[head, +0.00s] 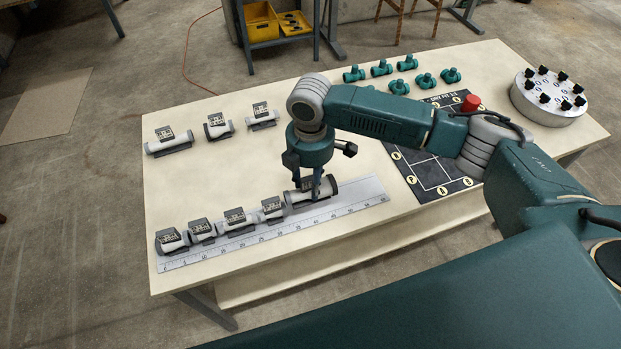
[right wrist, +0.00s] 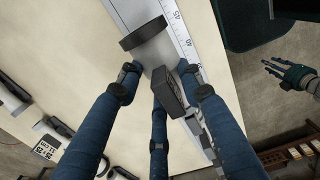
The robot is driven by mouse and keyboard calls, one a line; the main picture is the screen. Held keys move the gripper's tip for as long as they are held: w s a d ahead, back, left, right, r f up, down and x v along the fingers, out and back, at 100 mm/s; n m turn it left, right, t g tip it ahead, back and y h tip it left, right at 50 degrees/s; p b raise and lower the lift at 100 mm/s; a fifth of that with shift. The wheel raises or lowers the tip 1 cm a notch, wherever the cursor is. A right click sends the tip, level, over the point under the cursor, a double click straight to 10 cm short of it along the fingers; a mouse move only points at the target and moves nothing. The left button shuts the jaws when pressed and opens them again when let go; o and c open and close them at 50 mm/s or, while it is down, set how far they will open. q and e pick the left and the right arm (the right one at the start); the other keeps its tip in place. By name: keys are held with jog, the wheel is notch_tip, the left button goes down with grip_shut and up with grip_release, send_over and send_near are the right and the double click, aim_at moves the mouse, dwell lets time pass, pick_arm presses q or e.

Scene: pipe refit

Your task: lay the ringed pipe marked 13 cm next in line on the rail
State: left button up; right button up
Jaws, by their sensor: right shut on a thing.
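My right gripper (head: 316,192) is shut on a grey pipe (head: 328,189) over the right part of the rail. In the right wrist view the pipe (right wrist: 156,48) has a dark ring at its end and lies along the rail (right wrist: 186,42); its tag is unreadable. The rail (head: 362,196) is a silver strip with a scale. Several tagged pipes stand in line on its left part, the last (head: 272,209) just left of the held pipe. I cannot tell whether these two touch, or whether the held pipe rests on the rail. My left gripper (right wrist: 276,68) shows small at the right of the wrist view.
Three tagged pipes (head: 218,127) lie in a row at the back left of the table (head: 230,170). Several green fittings (head: 381,68) stand at the back right. A dark marked mat (head: 430,172), a red cylinder (head: 471,103) and a round knobbed stand (head: 549,109) are to the right.

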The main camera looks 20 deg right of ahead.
jog(key=o, duration=1.2)
notch_tip(320, 180, up, 13)
jog(key=b, duration=0.3)
jog(key=shift+r, duration=0.1)
